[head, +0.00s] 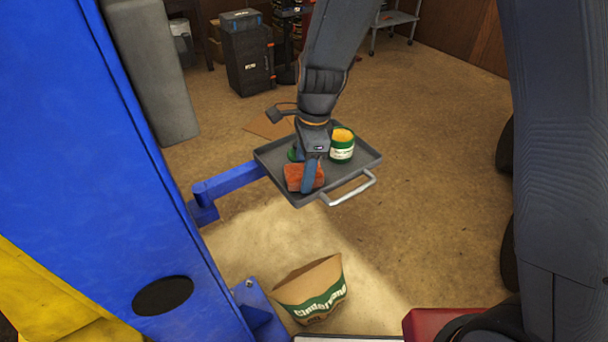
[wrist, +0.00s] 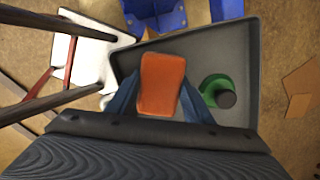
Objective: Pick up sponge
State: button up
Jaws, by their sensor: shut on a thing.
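The sponge (head: 296,178) is an orange-red block at the front left of the grey tray (head: 356,181). It also shows between the fingers in the wrist view (wrist: 161,82). My gripper (head: 309,182) reaches down over the tray and is shut on the sponge, with a blue finger on each side of it in the wrist view. I cannot tell whether the sponge still touches the tray. In the head view the gripper hides part of the sponge.
A green and yellow open can (head: 342,146) stands on the tray, right of my gripper. A green object with a dark top (wrist: 219,92) stands near the sponge. A blue arm (head: 230,182) holds the tray beside a blue post. A paper bag (head: 312,290) stands on the floor.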

jog(key=shift+r, duration=0.15)
jog(key=shift+r+b, duration=1.35)
jog(key=shift+r, duration=3.8)
jog(key=o, duration=0.5)
jog(key=c, duration=0.3)
